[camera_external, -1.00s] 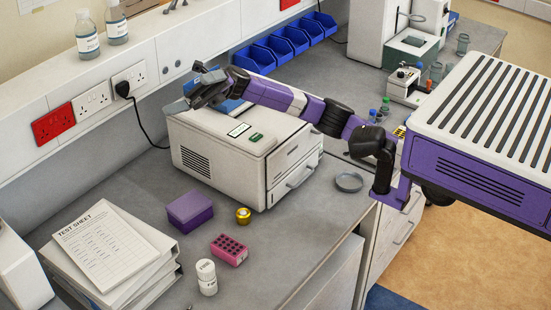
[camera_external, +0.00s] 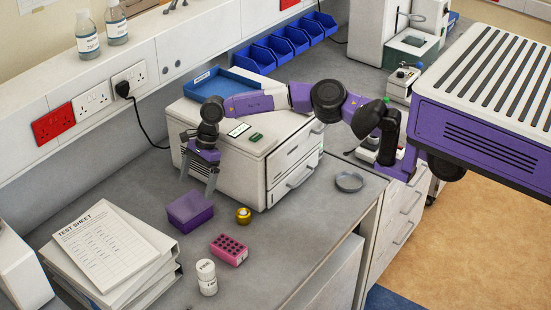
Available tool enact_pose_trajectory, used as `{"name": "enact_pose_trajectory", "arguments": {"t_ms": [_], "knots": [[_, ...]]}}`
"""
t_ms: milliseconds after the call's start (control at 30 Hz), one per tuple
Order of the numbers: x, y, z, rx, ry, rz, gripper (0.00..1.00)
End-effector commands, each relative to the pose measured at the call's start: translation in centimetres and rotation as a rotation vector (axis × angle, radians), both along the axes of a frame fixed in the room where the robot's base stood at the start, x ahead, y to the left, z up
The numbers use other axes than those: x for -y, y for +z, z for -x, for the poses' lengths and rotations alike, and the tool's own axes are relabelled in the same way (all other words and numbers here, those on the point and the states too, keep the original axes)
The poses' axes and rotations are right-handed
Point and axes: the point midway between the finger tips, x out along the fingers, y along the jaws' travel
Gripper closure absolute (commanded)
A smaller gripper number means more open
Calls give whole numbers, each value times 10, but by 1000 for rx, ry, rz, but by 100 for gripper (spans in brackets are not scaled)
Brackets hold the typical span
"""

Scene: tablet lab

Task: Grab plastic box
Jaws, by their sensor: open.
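A purple plastic box (camera_external: 190,212) with a closed, flat top sits on the grey bench, in front of the white drawer machine. My gripper (camera_external: 197,186) points down with its two grey fingers spread apart. It is open and empty, just behind and above the box in the picture. The fingers look apart from the box, but the exact gap cannot be told from this one view.
The white machine (camera_external: 283,170) stands right beside my gripper, with a blue tray (camera_external: 222,85) on top. A gold weight (camera_external: 243,215), a pink rack (camera_external: 229,250) and a white bottle (camera_external: 207,277) stand near the box. Papers and binders (camera_external: 110,262) lie left.

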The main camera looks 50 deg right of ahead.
Motion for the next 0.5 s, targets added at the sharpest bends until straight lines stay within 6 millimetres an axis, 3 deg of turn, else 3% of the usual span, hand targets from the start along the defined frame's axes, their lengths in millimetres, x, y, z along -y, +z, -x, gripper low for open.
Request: {"name": "enact_pose_trajectory", "arguments": {"t_ms": [500], "knots": [[-28, -49, -2, -3, 0, 0, 0]]}}
